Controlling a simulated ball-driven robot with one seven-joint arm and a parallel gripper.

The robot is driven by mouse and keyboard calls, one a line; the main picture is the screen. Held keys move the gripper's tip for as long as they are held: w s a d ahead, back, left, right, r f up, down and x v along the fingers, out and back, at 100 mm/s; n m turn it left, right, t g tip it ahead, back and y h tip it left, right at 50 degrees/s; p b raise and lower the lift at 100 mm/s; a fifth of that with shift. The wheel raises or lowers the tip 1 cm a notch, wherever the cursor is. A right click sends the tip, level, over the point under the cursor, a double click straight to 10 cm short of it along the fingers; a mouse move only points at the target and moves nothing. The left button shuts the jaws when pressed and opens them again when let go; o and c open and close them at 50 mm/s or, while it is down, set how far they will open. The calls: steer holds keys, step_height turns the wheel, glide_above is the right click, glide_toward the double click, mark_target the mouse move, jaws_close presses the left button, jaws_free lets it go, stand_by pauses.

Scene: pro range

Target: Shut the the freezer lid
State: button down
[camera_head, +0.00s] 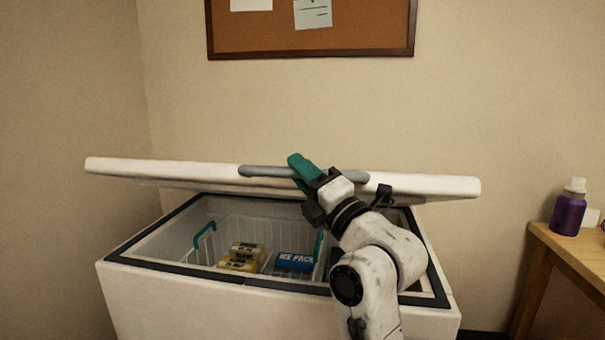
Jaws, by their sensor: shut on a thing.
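The white freezer lid (210,175) is partly open, its front edge raised above the white chest freezer (180,299). A grey bar handle (262,171) runs along the lid's front edge. My gripper (303,171) is at the middle of this handle, shut on it, with its teal finger lying across the bar. The arm reaches up from the lower right, in front of the freezer opening, and hides part of the right side. The gap between lid and dark rim shows the inside.
Inside the freezer, a wire basket with teal handles (204,234) holds a blue ice pack (295,261) and yellowish boxes (238,265). A wooden table (572,252) with a purple bottle (568,211) stands at right. A corkboard (260,38) hangs on the wall behind.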

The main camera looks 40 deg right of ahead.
steer(key=c, duration=1.3)
jaws_free()
steer(key=p+v, duration=0.3)
steer(key=v, duration=0.7)
steer(key=shift+s+p, duration=0.3)
steer(key=shift+s, duration=0.05)
steer(key=shift+f, duration=0.15)
